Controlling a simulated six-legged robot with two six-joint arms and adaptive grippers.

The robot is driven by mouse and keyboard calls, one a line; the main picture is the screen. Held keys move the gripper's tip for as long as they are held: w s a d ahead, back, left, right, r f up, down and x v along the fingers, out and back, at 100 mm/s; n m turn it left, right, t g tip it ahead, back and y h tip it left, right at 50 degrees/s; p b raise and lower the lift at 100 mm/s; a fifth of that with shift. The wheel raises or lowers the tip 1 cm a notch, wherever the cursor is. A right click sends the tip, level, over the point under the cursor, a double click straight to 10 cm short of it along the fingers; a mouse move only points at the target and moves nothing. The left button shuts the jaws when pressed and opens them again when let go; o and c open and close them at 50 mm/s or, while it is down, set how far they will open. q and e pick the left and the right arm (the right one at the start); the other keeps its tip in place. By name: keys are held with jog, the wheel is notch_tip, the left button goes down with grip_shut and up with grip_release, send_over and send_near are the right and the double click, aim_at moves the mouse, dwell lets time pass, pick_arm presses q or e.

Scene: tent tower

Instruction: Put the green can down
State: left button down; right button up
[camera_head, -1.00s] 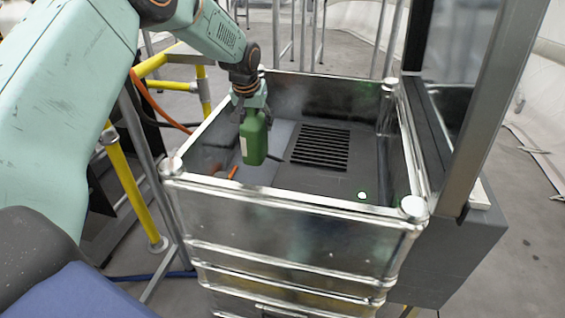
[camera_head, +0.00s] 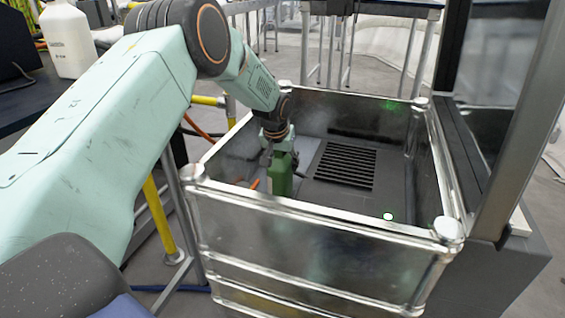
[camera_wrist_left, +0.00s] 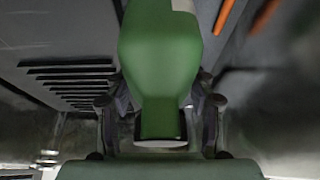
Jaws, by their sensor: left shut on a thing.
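The green can (camera_head: 280,174) is upright inside the metal-walled bin (camera_head: 318,213), at its left side. My left gripper (camera_head: 276,146) is shut on the can's narrow upper part from above. In the left wrist view the green can (camera_wrist_left: 160,60) fills the middle, with the gripper's fingers (camera_wrist_left: 160,112) on both sides of its narrow end. I cannot tell whether the can's base touches the bin floor, as the front wall hides the lowest part. My right gripper is not in view.
A dark slotted grate (camera_head: 345,165) lies on the bin floor, right of the can. An orange object (camera_head: 255,184) is left of the can. A tall metal-framed panel (camera_head: 490,120) stands at the bin's right. A white bottle (camera_head: 68,40) stands on a dark table at upper left.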

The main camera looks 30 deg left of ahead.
pick_arm(q)
jog(key=shift+f, duration=0.1)
jog(key=shift+c, duration=2.4)
grip_release()
jog(key=shift+f, duration=0.1)
jog(key=p+v, duration=0.4)
jog(key=v, duration=0.6)
jog(key=shift+r, duration=0.4)
jog(key=shift+p+v, duration=0.4)
jog(key=shift+v, duration=0.4)
jog(key=shift+s+f, duration=0.1)
